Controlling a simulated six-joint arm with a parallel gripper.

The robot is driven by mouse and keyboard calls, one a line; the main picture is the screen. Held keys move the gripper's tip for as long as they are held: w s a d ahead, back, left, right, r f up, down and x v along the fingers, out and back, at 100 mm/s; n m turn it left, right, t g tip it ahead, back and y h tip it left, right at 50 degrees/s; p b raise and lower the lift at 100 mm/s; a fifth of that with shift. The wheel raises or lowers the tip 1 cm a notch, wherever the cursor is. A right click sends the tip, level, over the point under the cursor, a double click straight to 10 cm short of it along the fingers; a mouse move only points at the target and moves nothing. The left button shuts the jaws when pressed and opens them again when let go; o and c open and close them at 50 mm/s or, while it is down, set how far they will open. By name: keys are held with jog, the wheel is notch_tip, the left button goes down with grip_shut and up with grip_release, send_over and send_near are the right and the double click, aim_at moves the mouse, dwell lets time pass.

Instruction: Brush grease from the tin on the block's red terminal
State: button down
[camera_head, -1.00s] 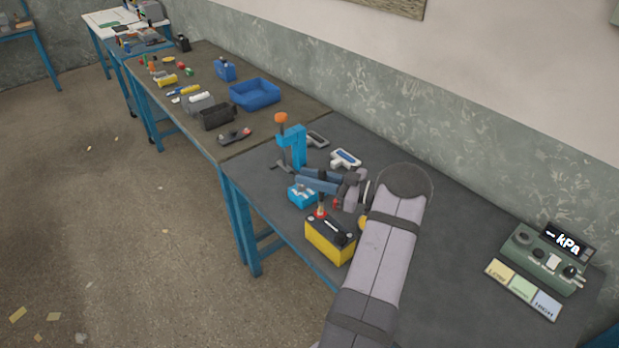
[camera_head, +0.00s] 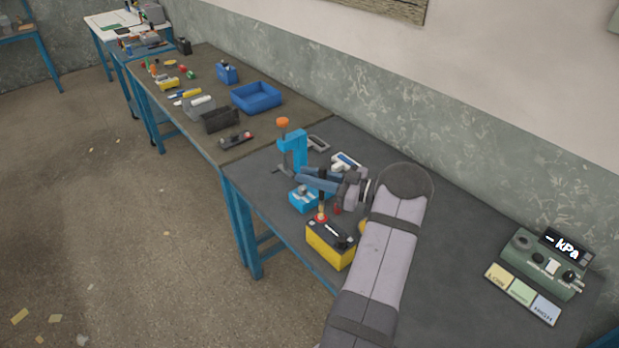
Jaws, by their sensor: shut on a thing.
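The block (camera_head: 328,247) is yellow with a black top and stands near the front edge of the near bench. Its red terminal (camera_head: 321,218) shows at the back left of its top. My gripper (camera_head: 312,181) has blue fingers and is shut on a thin tan-handled tool, seemingly the brush (camera_head: 322,203). The brush points down, with its lower end at or just above the red terminal; contact cannot be told. A yellow round thing (camera_head: 363,227), possibly the tin, is mostly hidden behind my arm. No grease can be made out.
A small light-blue block (camera_head: 303,200) stands close behind the block. A blue stand with an orange knob (camera_head: 293,150) rises behind my gripper. A white-and-blue tool (camera_head: 346,162) lies near the wall. A green kPa gauge box (camera_head: 548,265) and colored cards (camera_head: 522,291) are at right.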

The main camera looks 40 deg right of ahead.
notch_tip(320, 180, up, 5)
jog(key=p, duration=0.3)
jog(key=shift+f, duration=0.1)
dwell(0.8)
